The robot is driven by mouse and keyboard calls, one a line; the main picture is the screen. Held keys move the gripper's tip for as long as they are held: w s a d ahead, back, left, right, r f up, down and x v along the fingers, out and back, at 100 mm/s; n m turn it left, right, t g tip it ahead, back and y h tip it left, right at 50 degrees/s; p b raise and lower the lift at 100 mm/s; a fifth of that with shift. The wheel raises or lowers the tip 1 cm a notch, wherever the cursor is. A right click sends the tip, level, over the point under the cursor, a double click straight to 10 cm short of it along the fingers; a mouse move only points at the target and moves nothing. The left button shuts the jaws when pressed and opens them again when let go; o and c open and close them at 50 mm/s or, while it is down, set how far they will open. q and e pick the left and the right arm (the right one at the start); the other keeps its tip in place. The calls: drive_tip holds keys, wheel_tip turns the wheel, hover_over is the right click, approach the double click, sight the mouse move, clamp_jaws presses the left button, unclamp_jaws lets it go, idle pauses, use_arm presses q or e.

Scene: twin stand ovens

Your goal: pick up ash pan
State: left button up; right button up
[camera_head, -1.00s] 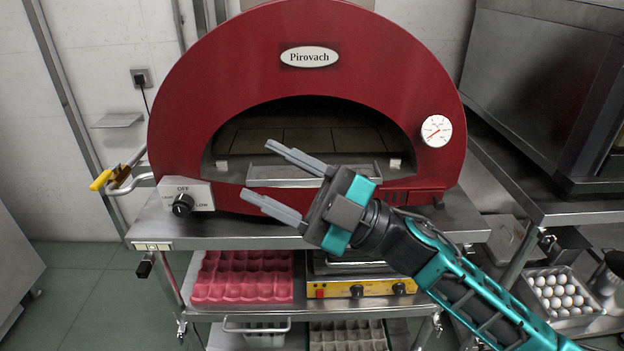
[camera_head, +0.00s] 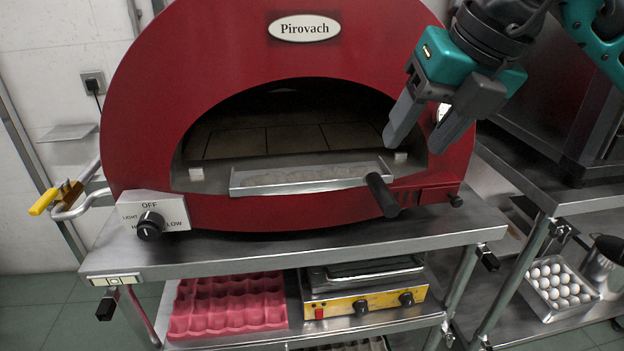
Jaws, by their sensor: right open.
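The ash pan (camera_head: 308,176) is a shallow, light metal tray with greyish contents. It sits at the mouth of the red Pirovach oven (camera_head: 186,92), and its black handle (camera_head: 381,195) sticks out toward me at the right end. My right gripper (camera_head: 421,143) is open and empty, with its two grey fingers pointing down in front of the oven's right side. It is above and to the right of the handle, apart from it. It hides most of the oven's round gauge. My left gripper is not in view.
The oven stands on a steel table (camera_head: 270,255). A control box with a black knob (camera_head: 150,226) is at its front left. Below are a pink egg tray (camera_head: 228,303) and a yellow-fronted appliance (camera_head: 364,304). White eggs (camera_head: 558,283) lie on the right rack's lower shelf.

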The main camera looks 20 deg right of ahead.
sight(381, 182)
drive_tip(key=x, duration=0.3)
drive_tip(key=b+x, duration=0.1)
drive_tip(key=x, duration=0.2)
drive_tip(key=shift+w+d+f, duration=0.15)
drive_tip(key=shift+d+f, duration=0.05)
drive_tip(key=shift+f, duration=0.1)
drive_tip(key=shift+w+b+x, duration=0.15)
drive_tip(key=shift+b+x, duration=0.05)
drive_tip(key=shift+x, duration=1.3)
drive_tip(key=shift+w+b+x, duration=0.15)
drive_tip(key=shift+x, duration=1.3)
drive_tip(key=shift+r, duration=0.1)
drive_tip(key=shift+c, duration=0.3)
clamp_jaws()
drive_tip(key=shift+r, duration=0.1)
